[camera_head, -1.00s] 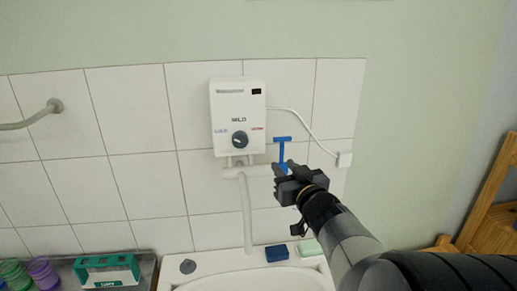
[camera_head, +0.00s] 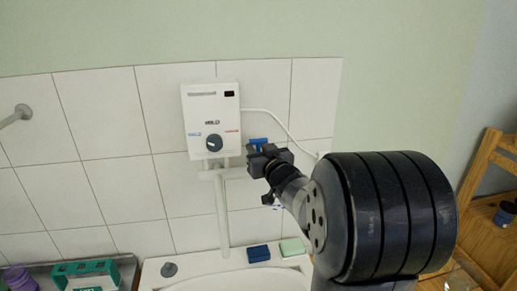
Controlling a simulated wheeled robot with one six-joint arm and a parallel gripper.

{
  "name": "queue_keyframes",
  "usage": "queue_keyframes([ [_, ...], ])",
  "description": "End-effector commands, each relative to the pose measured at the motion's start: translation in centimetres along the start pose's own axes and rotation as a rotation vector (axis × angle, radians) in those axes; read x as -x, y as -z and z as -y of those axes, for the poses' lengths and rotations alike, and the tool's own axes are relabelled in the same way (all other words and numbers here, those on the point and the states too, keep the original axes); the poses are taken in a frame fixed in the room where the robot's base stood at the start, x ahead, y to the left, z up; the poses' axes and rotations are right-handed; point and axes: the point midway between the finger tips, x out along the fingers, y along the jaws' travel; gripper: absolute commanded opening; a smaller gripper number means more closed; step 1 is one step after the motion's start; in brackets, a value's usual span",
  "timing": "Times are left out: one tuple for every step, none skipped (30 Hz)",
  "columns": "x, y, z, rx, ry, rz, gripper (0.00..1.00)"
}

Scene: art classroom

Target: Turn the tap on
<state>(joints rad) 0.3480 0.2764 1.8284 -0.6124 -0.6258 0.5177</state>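The tap has a blue handle (camera_head: 258,141) at the right end of the white pipe (camera_head: 236,173) under the water heater (camera_head: 211,119). Only the handle's top edge shows; my gripper hides the rest. My gripper (camera_head: 262,155) is right at the handle, in front of it and overlapping it in the picture. I cannot tell whether the fingers touch the handle or are closed on it. The white spout (camera_head: 222,216) hangs down over the sink (camera_head: 215,284). I see no clear water stream.
A blue block (camera_head: 258,253) and a pale green block (camera_head: 292,246) lie on the sink's back rim. A teal rack (camera_head: 85,273) stands at lower left. A wooden frame (camera_head: 490,205) stands at right. A white cable (camera_head: 280,122) runs from the heater.

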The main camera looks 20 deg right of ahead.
Motion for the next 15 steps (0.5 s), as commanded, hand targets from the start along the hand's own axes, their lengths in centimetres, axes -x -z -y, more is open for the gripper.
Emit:
queue_keyframes([
  [0.01,-0.01,0.01,0.0,0.0,0.0,0.28],
  [0.01,-0.01,0.01,0.0,0.0,0.0,0.28],
  [0.02,0.0,0.01,0.0,0.0,0.0,0.28],
  [0.02,0.0,0.01,0.0,0.0,0.0,0.26],
  [0.02,-0.01,0.01,0.0,0.0,0.0,0.24],
  [0.03,0.0,0.01,0.0,0.0,0.0,0.2],
  [0.03,0.0,0.01,0.0,0.0,0.0,0.18],
  [0.03,0.0,0.01,0.0,0.0,0.0,0.15],
  [0.03,0.0,0.01,0.0,0.0,0.0,0.12],
  [0.03,0.0,0.01,0.0,0.0,0.0,0.1],
  [0.04,0.0,0.01,0.0,0.0,0.0,0.07],
  [0.04,0.0,0.01,0.0,0.0,0.0,0.04],
  [0.04,0.0,0.01,0.0,0.0,0.0,0.02],
  [0.04,0.0,0.01,0.0,0.0,0.0,0.0],
  [0.04,0.0,0.01,0.0,0.0,0.0,0.0],
])
